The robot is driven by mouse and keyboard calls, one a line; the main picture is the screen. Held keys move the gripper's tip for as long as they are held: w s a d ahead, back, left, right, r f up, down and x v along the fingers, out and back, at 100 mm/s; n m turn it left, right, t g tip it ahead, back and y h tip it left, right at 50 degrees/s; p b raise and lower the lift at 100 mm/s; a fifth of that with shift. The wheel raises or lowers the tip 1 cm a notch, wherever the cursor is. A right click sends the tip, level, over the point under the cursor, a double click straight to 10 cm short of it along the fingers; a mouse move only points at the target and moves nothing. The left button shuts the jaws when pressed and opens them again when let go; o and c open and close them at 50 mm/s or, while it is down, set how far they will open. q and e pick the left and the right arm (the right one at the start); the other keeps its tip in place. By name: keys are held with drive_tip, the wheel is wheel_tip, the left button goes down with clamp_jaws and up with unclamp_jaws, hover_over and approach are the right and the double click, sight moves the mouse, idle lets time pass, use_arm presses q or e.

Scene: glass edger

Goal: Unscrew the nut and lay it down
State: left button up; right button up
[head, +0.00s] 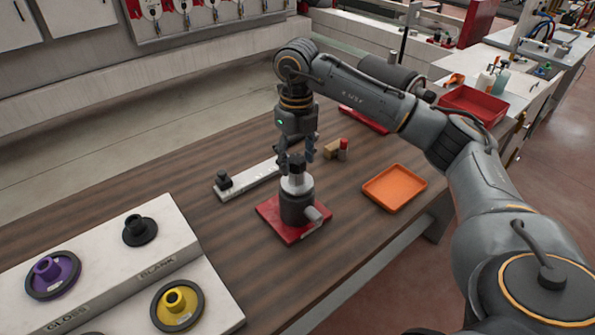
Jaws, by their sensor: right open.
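A dark nut (297,163) sits on top of the silver upper part of a spindle. The spindle's dark body (296,208) stands upright on a red base plate (269,211), with a grey knob at its front right. My right gripper (296,156) points straight down over the spindle, open, with its fingers on either side of the nut. I cannot tell whether the fingers touch it. An orange tray (395,187) lies to the right of the spindle and looks empty. My left gripper is not in view.
A white bar with a black knob (223,182) lies behind the spindle. A red-capped item and tan block (333,152) lie near it. A white rack (95,268) with purple, black and yellow wheels stands at front left. The wooden table is bare between rack and spindle.

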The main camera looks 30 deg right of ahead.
drive_tip(key=c, duration=1.1)
drive_tip(key=n, duration=0.3)
drive_tip(key=shift+n+b, duration=0.3)
drive_tip(key=shift+n, duration=0.1)
drive_tip(key=n, duration=0.4)
drive_tip(key=shift+b, duration=0.3)
drive_tip(key=n, duration=0.6)
drive_tip(key=shift+b, duration=0.35)
drive_tip(key=n, duration=0.2)
drive_tip(key=shift+n, duration=0.3)
drive_tip(key=shift+r+n, duration=0.15)
drive_tip(key=shift+n, duration=0.15)
